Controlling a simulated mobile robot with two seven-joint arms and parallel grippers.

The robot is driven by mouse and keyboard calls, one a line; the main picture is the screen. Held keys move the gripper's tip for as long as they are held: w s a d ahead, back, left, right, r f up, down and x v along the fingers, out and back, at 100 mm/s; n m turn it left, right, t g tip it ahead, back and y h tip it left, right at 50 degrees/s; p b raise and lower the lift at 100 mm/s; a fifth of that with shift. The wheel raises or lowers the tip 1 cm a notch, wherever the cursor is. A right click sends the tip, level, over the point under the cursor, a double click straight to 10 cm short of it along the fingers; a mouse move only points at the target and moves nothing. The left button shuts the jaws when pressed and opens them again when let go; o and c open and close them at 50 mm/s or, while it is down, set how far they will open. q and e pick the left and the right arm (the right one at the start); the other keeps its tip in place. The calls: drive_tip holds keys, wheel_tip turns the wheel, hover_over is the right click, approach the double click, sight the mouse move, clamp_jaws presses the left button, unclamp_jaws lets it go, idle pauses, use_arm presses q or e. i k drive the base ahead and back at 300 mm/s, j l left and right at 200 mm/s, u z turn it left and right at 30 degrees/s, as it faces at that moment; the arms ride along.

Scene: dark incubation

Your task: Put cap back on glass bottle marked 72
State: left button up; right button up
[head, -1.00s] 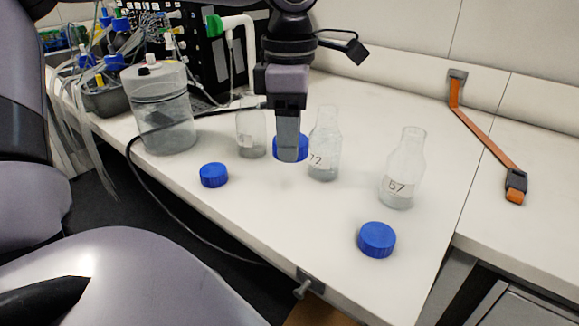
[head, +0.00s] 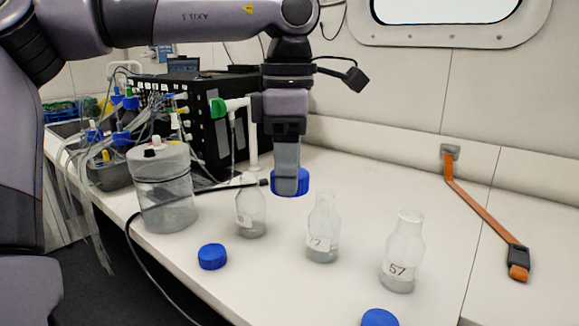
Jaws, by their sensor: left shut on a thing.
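My left gripper (head: 287,170) comes down from above and is shut on a blue cap (head: 304,182). It holds the cap in the air, up and to the left of the mouth of the glass bottle marked 72 (head: 322,240). That bottle stands upright and open on the white bench, its label partly turned away. The cap and bottle look apart, but the depth between them is hard to judge. My right gripper is not in view.
An open bottle marked 57 (head: 402,262) stands to the right, another open bottle (head: 250,212) to the left. Loose blue caps lie on the bench (head: 212,256) and at the bottom edge (head: 379,318). A lidded jar (head: 165,195) with a black cable stands at left.

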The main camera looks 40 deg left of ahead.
sight(324, 223)
drive_tip(key=k, duration=1)
